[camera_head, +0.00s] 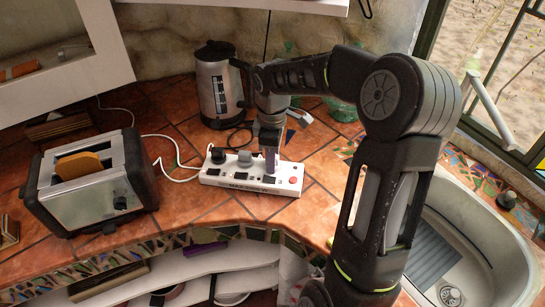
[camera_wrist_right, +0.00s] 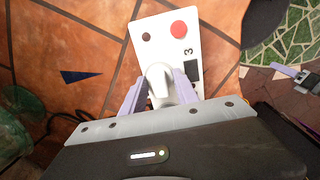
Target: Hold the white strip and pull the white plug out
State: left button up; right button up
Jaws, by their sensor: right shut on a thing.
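The white strip (camera_head: 228,168) lies on the tiled counter with a red button at its right end. It also shows in the right wrist view (camera_wrist_right: 208,42). My right gripper (camera_head: 271,163) points down over the strip's right part. In the right wrist view its two purple fingers (camera_wrist_right: 160,88) are shut on the white plug (camera_wrist_right: 157,76). The plug stands over the strip beside a "3" mark; I cannot tell how deep it sits. The fingers hide it in the head view. My left gripper is not in view.
A black plug (camera_head: 218,155) and a grey plug (camera_head: 245,158) stand on the strip's left part. A kettle (camera_head: 216,85) is behind it, a toaster (camera_head: 88,183) to the left. A sink (camera_head: 480,240) lies at the right. White cables run left of the strip.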

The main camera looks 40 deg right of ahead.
grip_shut()
jog(key=o, duration=1.2)
grip_release()
notch_tip(320, 180, up, 8)
jog(key=shift+f+b, duration=0.1)
jog(key=shift+b, duration=0.45)
